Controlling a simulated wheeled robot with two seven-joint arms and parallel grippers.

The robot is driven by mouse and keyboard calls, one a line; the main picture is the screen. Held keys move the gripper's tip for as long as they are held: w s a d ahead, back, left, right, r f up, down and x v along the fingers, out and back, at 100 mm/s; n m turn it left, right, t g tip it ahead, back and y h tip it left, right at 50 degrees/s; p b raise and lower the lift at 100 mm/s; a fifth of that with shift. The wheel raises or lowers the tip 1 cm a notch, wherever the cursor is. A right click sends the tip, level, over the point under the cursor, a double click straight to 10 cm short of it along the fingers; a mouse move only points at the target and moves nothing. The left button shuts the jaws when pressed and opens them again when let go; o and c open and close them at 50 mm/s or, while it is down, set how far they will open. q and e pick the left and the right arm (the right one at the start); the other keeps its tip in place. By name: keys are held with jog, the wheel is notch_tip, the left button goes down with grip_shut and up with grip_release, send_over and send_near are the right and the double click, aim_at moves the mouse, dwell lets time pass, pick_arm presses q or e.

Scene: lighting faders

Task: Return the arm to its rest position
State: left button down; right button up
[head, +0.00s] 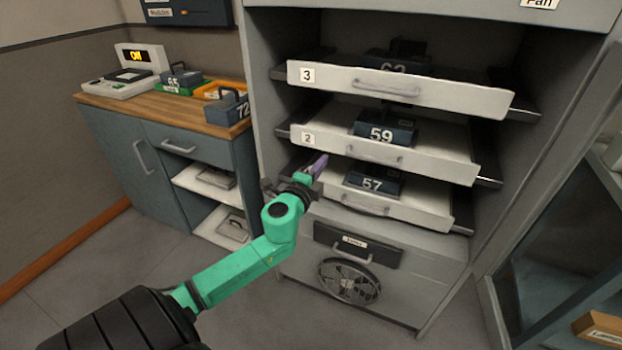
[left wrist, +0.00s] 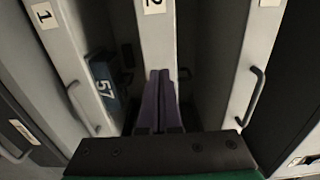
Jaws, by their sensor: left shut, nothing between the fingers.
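My left arm, green, reaches from the lower left of the head view toward the cabinet. Its gripper (head: 319,163) is at the left end of the lower drawers. In the left wrist view the purple fingers of the left gripper (left wrist: 158,85) are together and empty, in front of the drawer labelled 2 (left wrist: 155,35). I cannot tell whether they touch it. In the head view drawer 2 (head: 415,157) is pulled out and holds a dark block marked 59 (head: 384,131). My right gripper is not in view.
The lowest drawer (head: 400,207) holds block 57 (head: 373,182); drawer 3 (head: 440,92) above is also out. A fan unit (head: 348,281) sits below. A side counter (head: 150,100) at left carries blocks 65 (head: 181,78) and 72 (head: 228,107). Floor at lower left is clear.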

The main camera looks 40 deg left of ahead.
pick_arm(q)
jog(key=v, duration=0.6)
jog(key=s+a+f+n+g, duration=0.1)
jog(key=s+f+n+g, duration=0.15)
jog(key=f, duration=0.95)
jog(key=s+a+f+n+g+h, duration=0.1)
jog(key=s+a+f+n+g, duration=0.2)
jog(key=f, duration=0.9)
jog(key=s+f+n+g, duration=0.1)
jog(key=s+f+g, duration=0.25)
jog(key=f, duration=0.85)
jog(key=s+d+f+n+g+h, duration=0.1)
jog(key=s+d+f+n+g, duration=0.1)
jog(key=s+d+f, duration=0.6)
jog(key=s+d+f+n+g+h, duration=0.1)
jog(key=s+f+n+g, duration=0.15)
jog(key=s+f, duration=0.7)
jog(key=s+d+f+n+g+h, duration=0.25)
jog(key=s+d+f, duration=0.25)
jog(key=s, duration=0.7)
notch_tip(320, 180, up, 15)
jog(key=y+p, duration=0.1)
jog(key=p, duration=1.3)
jog(key=shift+w+a+m, duration=0.15)
jog(key=shift+a+m, duration=0.2)
jog(key=shift+a, duration=0.15)
